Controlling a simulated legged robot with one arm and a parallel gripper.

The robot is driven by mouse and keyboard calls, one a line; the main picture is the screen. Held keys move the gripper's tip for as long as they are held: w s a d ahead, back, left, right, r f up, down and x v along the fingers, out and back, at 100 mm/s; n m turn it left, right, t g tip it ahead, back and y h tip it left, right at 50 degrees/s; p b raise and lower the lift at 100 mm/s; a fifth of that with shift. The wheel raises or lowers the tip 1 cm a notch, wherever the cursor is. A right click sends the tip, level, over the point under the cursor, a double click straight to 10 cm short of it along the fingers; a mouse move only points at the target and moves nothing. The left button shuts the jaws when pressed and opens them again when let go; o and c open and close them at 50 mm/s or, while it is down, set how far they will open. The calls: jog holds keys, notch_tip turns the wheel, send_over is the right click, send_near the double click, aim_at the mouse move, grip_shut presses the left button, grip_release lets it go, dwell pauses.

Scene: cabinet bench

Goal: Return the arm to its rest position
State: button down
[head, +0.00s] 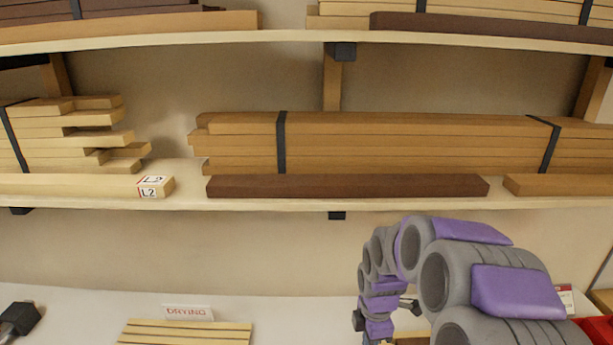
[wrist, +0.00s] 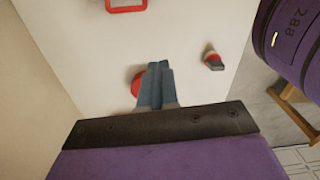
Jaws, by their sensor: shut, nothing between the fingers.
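My gripper (wrist: 154,84) shows in the wrist view with its two blue-grey fingers together, shut and empty. It hangs above a white bench top (wrist: 190,50). In the head view my purple and grey arm is bent at the lower right, in front of the bench. The fingers cannot be made out clearly in the head view. A round red thing (wrist: 137,84) lies on the bench, partly hidden behind the fingers.
Shelves (head: 100,202) with strapped wooden planks (head: 400,145) run along the wall above the bench. Slats (head: 185,332) lie by a "DRYING" sign (head: 188,312). A red-framed item (wrist: 126,4) and a small red and dark object (wrist: 213,60) are on the bench.

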jog(key=s+r+m+b, duration=0.2)
jog(key=s+m, duration=0.7)
jog(key=s, duration=0.6)
jog(key=s+r+m+g+b, duration=0.1)
jog(key=s+r+m+b, duration=0.1)
jog(key=s+m, duration=0.8)
jog(key=s+r, duration=0.1)
jog(key=s, duration=0.4)
jog(key=shift+a+r+m+b, duration=0.3)
jog(key=shift+r+b, duration=0.1)
jog(key=c, duration=1.8)
grip_release()
jog(key=shift+s, duration=0.1)
